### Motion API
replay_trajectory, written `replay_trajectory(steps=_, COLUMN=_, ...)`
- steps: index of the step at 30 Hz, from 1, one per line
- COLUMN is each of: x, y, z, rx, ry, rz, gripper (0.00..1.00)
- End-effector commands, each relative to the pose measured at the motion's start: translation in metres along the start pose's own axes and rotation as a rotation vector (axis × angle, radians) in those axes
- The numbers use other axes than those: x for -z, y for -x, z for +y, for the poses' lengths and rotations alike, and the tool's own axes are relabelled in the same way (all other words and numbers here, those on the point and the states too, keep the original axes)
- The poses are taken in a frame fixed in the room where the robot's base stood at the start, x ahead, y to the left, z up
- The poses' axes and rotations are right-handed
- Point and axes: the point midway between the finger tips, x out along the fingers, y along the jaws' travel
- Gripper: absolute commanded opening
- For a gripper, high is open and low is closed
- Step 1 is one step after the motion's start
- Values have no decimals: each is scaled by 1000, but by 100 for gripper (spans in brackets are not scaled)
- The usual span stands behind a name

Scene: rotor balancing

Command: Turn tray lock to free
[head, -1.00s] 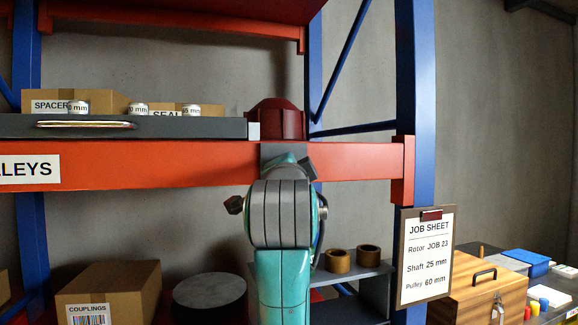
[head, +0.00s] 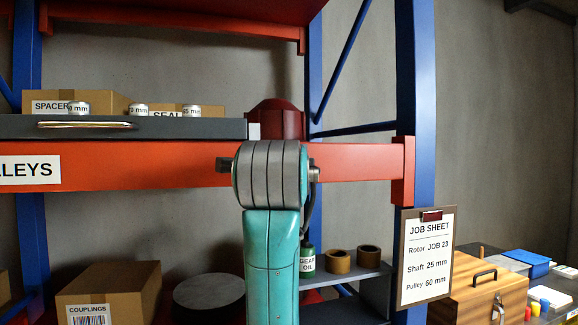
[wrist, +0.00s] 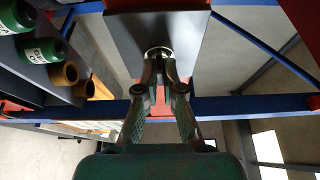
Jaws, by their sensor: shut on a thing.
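The grey tray (head: 200,128) with its metal bar handle lies on the red shelf beam marked "LLEYS". In the wrist view my gripper (wrist: 160,62) has its fingers closed together at a round, pale metal-rimmed part that I take for the tray lock (wrist: 158,50). This part sits against a dark grey plate (wrist: 180,26). The fingertips hide much of it, so its turned position cannot be read. In the head view my own arm hides the gripper and the lock.
Small labelled rings (head: 138,109) stand on the tray, with a dark red part (head: 276,119) to its right. Below are a coupling box (head: 113,289), a green gear oil can (head: 307,262) and brown rings (head: 338,262). A job sheet (head: 427,258) hangs on the blue post.

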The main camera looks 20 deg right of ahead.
Motion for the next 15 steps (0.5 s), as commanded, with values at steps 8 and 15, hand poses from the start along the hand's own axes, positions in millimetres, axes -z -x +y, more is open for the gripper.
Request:
replay_trajectory(steps=8, x=0, y=0, z=1, rx=-3, ry=-2, rz=0, gripper=0)
replay_trajectory(steps=15, x=0, y=0, z=1, rx=-2, ry=-1, rz=0, gripper=31)
